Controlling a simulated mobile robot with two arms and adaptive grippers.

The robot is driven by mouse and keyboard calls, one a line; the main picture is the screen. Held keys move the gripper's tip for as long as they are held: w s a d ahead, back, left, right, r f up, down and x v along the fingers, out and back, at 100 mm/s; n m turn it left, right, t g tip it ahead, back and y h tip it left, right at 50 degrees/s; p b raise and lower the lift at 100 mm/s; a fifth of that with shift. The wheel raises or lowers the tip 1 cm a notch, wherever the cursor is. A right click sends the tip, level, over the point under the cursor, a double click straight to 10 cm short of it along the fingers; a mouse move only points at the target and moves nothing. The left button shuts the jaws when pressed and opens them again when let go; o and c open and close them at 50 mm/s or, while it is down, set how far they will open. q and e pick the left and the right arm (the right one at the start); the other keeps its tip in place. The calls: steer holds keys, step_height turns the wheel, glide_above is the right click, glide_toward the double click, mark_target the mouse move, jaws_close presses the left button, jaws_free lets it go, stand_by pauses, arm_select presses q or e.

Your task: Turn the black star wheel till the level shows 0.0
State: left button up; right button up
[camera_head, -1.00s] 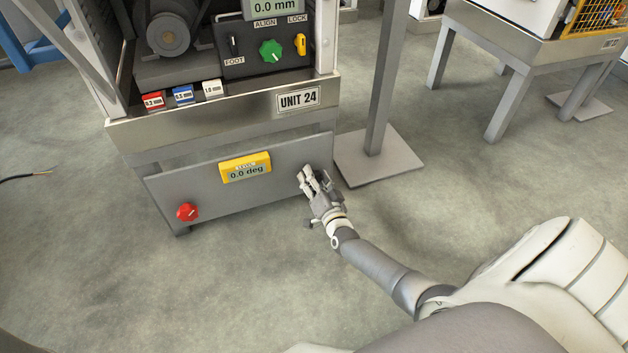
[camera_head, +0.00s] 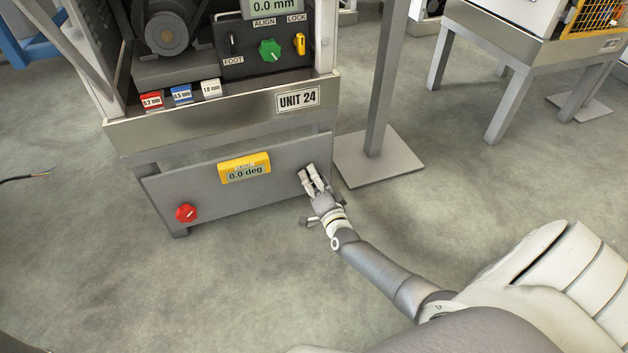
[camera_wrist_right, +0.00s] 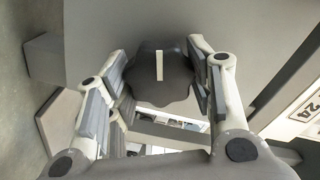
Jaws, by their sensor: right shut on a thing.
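The black star wheel (camera_wrist_right: 160,78) shows in the right wrist view, with a pale pointer line on its face. My right gripper (camera_head: 311,180) is at the right end of the grey lower panel, and its fingers are shut on the wheel's two sides; they also show in the right wrist view (camera_wrist_right: 158,90). In the head view the wheel is hidden behind the fingers. The yellow level (camera_head: 244,168) on the panel reads 0.0 deg. My left gripper is not in view.
A red knob (camera_head: 186,213) sits at the panel's left end. Above are a green star knob (camera_head: 269,50), a yellow lock lever (camera_head: 299,44) and red, blue and white shim blocks (camera_head: 181,94). A grey post on a base plate (camera_head: 378,157) stands close on the right.

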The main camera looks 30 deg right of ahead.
steer(key=shift+r, duration=0.1)
steer(key=o, duration=0.9)
steer(key=shift+d, duration=0.1)
steer(key=shift+o, duration=0.7)
steer(key=shift+s, duration=0.1)
steer(key=v, duration=1.2)
